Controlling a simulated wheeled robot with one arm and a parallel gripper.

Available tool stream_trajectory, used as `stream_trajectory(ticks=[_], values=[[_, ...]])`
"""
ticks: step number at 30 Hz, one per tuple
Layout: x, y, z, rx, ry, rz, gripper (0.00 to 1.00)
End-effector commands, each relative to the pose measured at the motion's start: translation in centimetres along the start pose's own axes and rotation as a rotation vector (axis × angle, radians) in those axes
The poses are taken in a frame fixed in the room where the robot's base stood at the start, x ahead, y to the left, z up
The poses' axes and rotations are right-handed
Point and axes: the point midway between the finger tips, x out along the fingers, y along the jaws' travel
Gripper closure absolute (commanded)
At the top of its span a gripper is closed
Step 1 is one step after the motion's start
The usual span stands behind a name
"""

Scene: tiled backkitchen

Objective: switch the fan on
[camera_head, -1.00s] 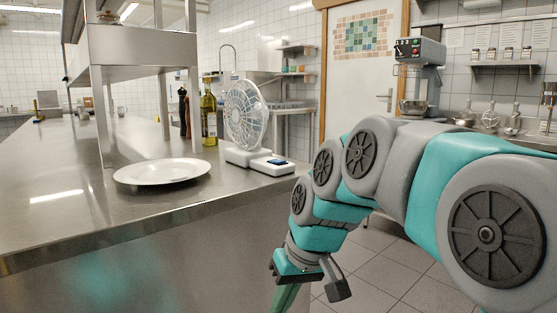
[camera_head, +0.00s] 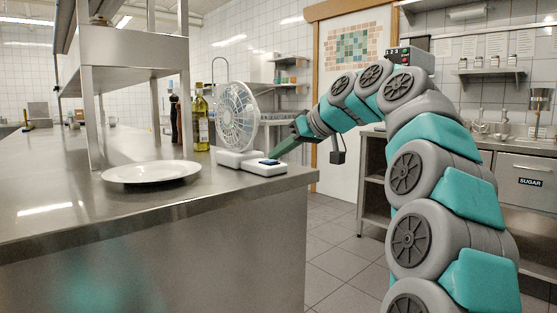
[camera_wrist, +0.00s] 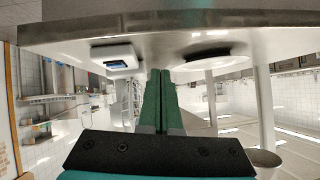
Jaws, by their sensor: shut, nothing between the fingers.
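The white fan (camera_head: 237,117) stands on the steel counter, its round cage facing left of me. Its white base reaches toward the counter's right corner and bears a blue switch (camera_head: 269,161). In the wrist view, which is upside down, the base (camera_wrist: 117,53) and blue switch (camera_wrist: 117,64) show left of my fingers. My gripper (camera_head: 273,156) has green fingers pressed together, empty. In the head view its tips appear just above the blue switch; whether they touch it I cannot tell. In the wrist view the tips (camera_wrist: 160,72) appear beside the switch, apart from it in the picture.
A white plate (camera_head: 152,172) lies on the counter left of the fan. A steel shelf (camera_head: 130,50) rises over the counter. The floor right of the counter is open, with a cabinet (camera_head: 372,185) beyond.

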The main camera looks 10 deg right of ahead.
Motion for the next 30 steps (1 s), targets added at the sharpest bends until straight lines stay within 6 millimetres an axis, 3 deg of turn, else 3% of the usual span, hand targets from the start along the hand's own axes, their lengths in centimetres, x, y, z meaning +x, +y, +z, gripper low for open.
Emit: stream_trajectory(ticks=[6,12,30], values=[[-1.6,3.9,-3.0,-0.075,0.124,0.047,1.00],[-3.0,5.9,-4.5,-0.131,0.194,0.089,1.00],[-3.5,6.6,-5.1,-0.154,0.221,0.107,1.00]])
